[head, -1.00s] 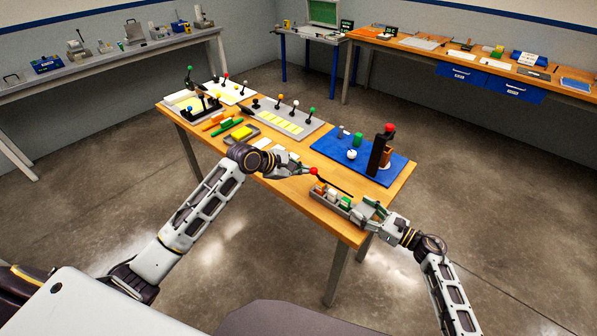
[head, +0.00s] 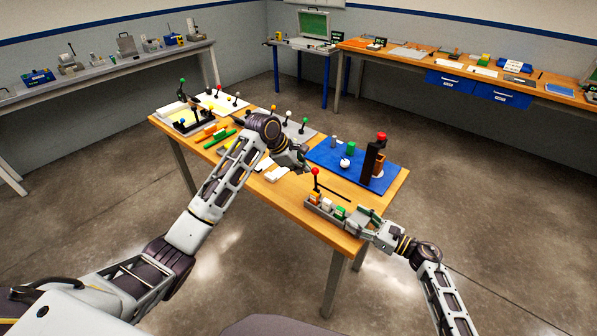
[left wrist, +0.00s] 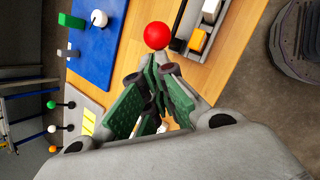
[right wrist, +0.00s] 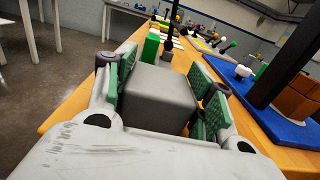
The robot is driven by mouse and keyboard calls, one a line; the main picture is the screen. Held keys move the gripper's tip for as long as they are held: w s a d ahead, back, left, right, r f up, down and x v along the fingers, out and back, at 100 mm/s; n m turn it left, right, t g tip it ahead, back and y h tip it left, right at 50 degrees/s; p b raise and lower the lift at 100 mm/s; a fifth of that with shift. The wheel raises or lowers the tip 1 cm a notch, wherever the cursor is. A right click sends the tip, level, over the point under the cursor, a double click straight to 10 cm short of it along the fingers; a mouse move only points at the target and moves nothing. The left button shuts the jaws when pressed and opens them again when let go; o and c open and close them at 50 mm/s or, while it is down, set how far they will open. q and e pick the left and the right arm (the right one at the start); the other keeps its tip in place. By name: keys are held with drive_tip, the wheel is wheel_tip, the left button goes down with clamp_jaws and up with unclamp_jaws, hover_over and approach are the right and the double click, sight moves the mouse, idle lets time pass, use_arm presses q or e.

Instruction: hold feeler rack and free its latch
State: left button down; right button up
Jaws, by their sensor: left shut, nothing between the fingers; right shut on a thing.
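The feeler rack (head: 322,211) is a grey tray with orange, white and green blocks at the table's front right. A dark lever with a red knob (head: 315,171) stands about upright at its left end. The knob also shows in the left wrist view (left wrist: 157,37), just beyond my left fingertips. My left gripper (head: 304,165) is shut and empty, close to the knob on its left; whether they touch is unclear. My right gripper (head: 368,222) is shut on the rack's grey right end, which fills the space between its fingers in the right wrist view (right wrist: 160,95).
A blue board (head: 325,153) with a dark post (head: 372,160) and a white ball lies behind the rack. Grey panels with coloured knobs and several small blocks fill the table's left part. A narrow bare strip of wood (head: 300,190) lies left of the rack.

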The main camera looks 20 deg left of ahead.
use_arm(q)
drive_tip(key=w+d, duration=0.2)
drive_tip(key=w, duration=0.3)
drive_tip(key=shift+w+d+r, duration=0.2)
drive_tip(key=shift+w+r, duration=0.1)
drive_tip(key=shift+r, duration=0.25)
drive_tip(key=shift+r, duration=0.35)
drive_tip(key=shift+r, duration=0.2)
drive_tip(key=shift+a, duration=0.1)
idle(0.3)
